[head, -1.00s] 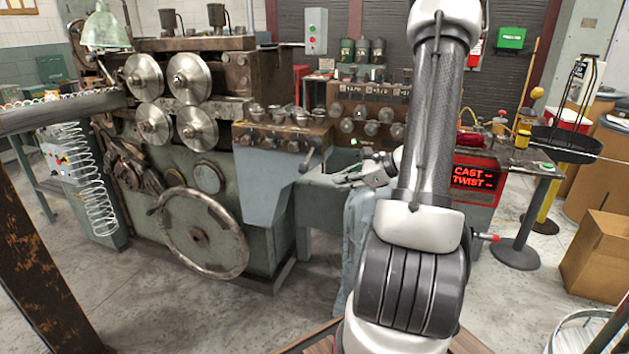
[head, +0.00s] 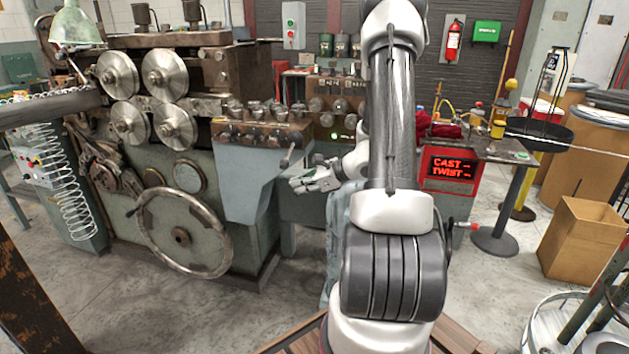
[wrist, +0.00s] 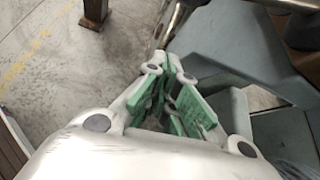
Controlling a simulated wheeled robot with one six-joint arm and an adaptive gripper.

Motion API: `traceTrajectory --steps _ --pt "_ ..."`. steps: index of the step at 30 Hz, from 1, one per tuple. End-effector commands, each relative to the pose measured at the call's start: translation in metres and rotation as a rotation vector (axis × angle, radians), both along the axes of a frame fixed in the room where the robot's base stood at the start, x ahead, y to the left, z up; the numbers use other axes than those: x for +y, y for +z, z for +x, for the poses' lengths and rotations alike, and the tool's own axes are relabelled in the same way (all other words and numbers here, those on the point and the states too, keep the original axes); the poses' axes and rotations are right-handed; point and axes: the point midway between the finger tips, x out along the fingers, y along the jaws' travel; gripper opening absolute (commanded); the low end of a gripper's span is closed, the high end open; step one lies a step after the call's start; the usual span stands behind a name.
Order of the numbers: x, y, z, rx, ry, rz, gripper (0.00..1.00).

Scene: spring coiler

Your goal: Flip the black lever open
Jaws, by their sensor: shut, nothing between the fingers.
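A short dark lever (head: 289,154) hangs at the right end of the brown control block in the head view; I take it to be the black lever. My gripper (head: 296,186) is just below it, pointing left, with a small gap visible in the picture; true depth is hard to judge. In the wrist view the green-padded fingers (wrist: 166,62) come together at the tips and hold nothing. A shiny curved bar (wrist: 170,22) crosses just beyond the tips; I cannot tell if it is the lever.
The coiler's handwheel (head: 183,232) stands left of my gripper, and its blue-grey housing (head: 248,185) is close beside the fingertips. A cardboard box (head: 583,240) sits on the floor at right.

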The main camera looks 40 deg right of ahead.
Motion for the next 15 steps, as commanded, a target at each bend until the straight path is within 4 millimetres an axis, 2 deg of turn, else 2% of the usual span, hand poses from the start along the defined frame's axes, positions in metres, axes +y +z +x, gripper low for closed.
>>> traceTrajectory --steps 1,3,7,15 --pt "0.005 -0.002 0.005 0.000 0.003 0.001 0.00" --pt "0.006 0.014 0.004 -0.003 0.002 -0.004 0.00" --pt "0.010 0.028 0.004 0.000 0.001 -0.002 0.00" --pt "0.013 0.037 0.004 0.002 0.001 -0.001 0.00"
